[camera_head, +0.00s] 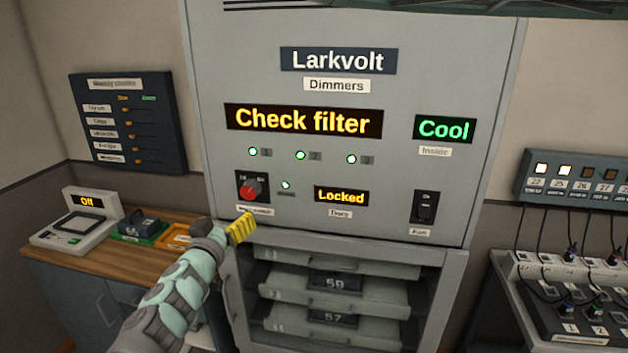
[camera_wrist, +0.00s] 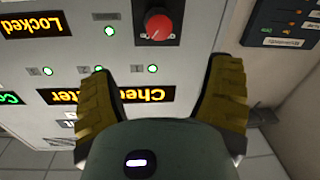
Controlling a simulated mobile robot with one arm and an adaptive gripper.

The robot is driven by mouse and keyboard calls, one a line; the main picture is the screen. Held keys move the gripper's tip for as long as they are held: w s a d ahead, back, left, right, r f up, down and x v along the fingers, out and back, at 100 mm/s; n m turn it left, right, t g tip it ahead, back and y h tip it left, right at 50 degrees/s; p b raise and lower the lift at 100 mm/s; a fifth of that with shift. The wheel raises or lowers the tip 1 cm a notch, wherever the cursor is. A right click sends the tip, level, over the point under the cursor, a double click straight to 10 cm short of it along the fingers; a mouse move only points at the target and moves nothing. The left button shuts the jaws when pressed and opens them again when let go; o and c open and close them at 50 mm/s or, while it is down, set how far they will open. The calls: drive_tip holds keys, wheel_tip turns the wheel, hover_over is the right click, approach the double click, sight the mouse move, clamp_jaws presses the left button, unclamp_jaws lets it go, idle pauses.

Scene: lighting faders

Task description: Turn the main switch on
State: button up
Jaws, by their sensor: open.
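The main switch (camera_head: 251,189) is a red rotary knob on a dark square plate at the lower left of the grey Larkvolt dimmer cabinet (camera_head: 430,70). Its small markings are too blurred to tell its setting. A lit green lamp (camera_head: 285,185) is beside it. In the wrist view, which shows the panel upside down, the red knob (camera_wrist: 158,25) is at the top, between and beyond my fingers. My gripper (camera_head: 243,229), with yellow fingers, is just below the switch in the head view. In the wrist view my gripper (camera_wrist: 165,70) is open and empty, apart from the knob.
Displays read "Check filter" (camera_head: 303,121), "Cool" (camera_head: 444,128) and "Locked" (camera_head: 341,196). A black rocker switch (camera_head: 424,207) is at the right. Dimmer trays (camera_head: 335,285) sit below the panel. A wooden counter (camera_head: 95,262) stands left; a cabled desk (camera_head: 570,320) stands right.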

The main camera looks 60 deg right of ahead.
approach(248, 192)
drive_tip(key=x, duration=0.4)
drive_tip(key=shift+w+d, duration=0.25)
drive_tip(key=shift+w, duration=0.05)
drive_tip(key=shift+b+x, duration=0.95)
drive_tip(key=shift+x, duration=0.9)
drive_tip(key=shift+w+d+f+b, duration=0.1)
drive_tip(key=shift+w+d+b, duration=0.15)
drive_tip(key=shift+d+b, duration=0.25)
drive_tip(key=shift+w+d+b, duration=0.2)
drive_tip(key=shift+d+b, duration=0.2)
drive_tip(key=shift+d, duration=0.15)
drive_tip(key=c, duration=1.2)
drive_tip(key=shift+m, duration=0.5)
drive_tip(key=shift+s+d+m, duration=0.1)
drive_tip(key=shift+m, duration=0.7)
